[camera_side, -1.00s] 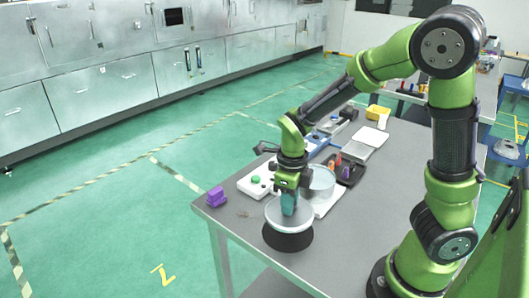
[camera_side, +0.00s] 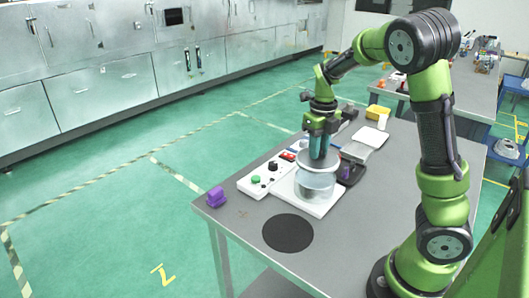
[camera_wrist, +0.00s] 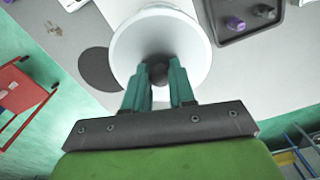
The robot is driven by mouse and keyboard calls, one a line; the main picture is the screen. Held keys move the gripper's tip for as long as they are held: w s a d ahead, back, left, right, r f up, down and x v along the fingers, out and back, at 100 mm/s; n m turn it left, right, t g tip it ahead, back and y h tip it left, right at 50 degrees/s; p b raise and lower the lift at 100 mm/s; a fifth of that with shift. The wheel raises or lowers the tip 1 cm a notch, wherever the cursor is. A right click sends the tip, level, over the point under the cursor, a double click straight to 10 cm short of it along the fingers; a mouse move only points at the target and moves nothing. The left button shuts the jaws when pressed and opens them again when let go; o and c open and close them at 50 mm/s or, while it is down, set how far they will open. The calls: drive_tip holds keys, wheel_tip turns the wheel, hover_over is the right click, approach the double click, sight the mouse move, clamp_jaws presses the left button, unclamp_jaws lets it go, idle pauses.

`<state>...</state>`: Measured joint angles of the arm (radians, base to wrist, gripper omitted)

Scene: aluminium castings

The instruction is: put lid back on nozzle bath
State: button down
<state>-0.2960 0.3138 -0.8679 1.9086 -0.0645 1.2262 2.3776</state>
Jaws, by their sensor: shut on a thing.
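The lid (camera_side: 319,162) is a pale round disc with a dark knob on top. My gripper (camera_side: 317,150) is shut on this knob, and the lid looks about level. In the wrist view the lid (camera_wrist: 138,47) fills the upper middle, with the knob between my gripper's fingers (camera_wrist: 158,76). The nozzle bath (camera_side: 314,188) is a clear, greyish round vessel on a white base. The lid is over the bath, close to its rim; I cannot tell whether they touch. The lid hides the bath in the wrist view.
A black round mat (camera_side: 287,233) lies bare in front of the bath. A white control box (camera_side: 262,180) with a green button stands to the left. A dark tray (camera_side: 352,173) with small coloured parts is behind right. A purple object (camera_side: 216,197) sits at the table's left corner.

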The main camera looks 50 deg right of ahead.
sight(317, 163)
drive_tip(key=shift+f, duration=2.7)
drive_tip(key=shift+f, duration=0.15)
drive_tip(key=shift+c, duration=1.9)
unclamp_jaws()
drive_tip(key=shift+r, duration=3.5)
drive_tip(key=shift+c, duration=0.5)
clamp_jaws()
